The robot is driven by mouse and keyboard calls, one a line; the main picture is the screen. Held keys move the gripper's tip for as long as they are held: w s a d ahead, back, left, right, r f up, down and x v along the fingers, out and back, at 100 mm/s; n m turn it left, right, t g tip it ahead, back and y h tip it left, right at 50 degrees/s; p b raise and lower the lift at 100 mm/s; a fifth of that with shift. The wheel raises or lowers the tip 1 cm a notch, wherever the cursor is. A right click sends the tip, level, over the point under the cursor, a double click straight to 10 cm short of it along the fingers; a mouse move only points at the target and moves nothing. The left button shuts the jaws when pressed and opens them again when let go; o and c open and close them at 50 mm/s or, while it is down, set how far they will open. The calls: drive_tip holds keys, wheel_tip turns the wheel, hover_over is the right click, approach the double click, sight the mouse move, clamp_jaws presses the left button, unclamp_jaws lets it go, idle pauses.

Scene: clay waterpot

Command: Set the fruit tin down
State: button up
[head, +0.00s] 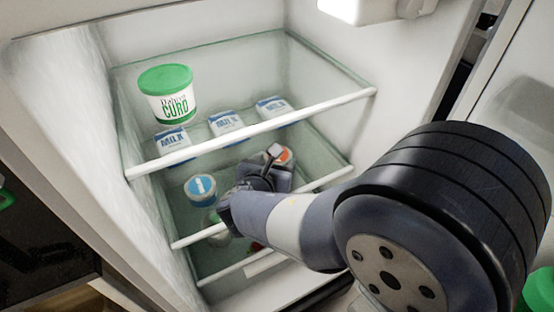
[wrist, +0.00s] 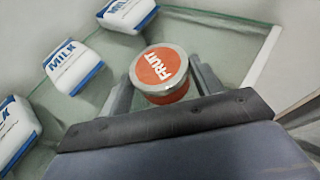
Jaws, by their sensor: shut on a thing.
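The fruit tin (wrist: 160,68), a round tin with an orange lid reading FRUIT, sits between the two fingers of my gripper (wrist: 160,84) in the wrist view. My gripper is shut on it. In the head view only part of the fruit tin (head: 284,155) shows behind my gripper (head: 268,165), inside the fridge below the top shelf. The glass shelf (wrist: 228,52) lies below the tin in the wrist view. I cannot tell whether the tin's bottom touches the glass.
Several milk cartons (head: 227,124) stand in a row at the back; one (wrist: 73,66) is left of the tin. A green-lidded curd tub (head: 168,95) stands on the top glass shelf. A blue-lidded tin (head: 201,189) is left of my gripper. White shelf edges (head: 255,131) cross in front.

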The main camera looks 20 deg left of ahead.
drive_tip(key=shift+f, duration=0.15)
drive_tip(key=o, duration=1.1)
drive_tip(key=shift+s+r, duration=0.1)
drive_tip(key=shift+r, duration=0.3)
drive_tip(key=p+v, duration=0.2)
drive_tip(key=v, duration=0.8)
drive_tip(key=shift+s+r+p, duration=0.1)
drive_tip(key=shift+s+p, duration=0.2)
drive_tip(key=shift+s, duration=0.05)
drive_tip(key=shift+s+d+r, duration=0.1)
drive_tip(key=shift+s, duration=0.4)
drive_tip(key=shift+c, duration=0.3)
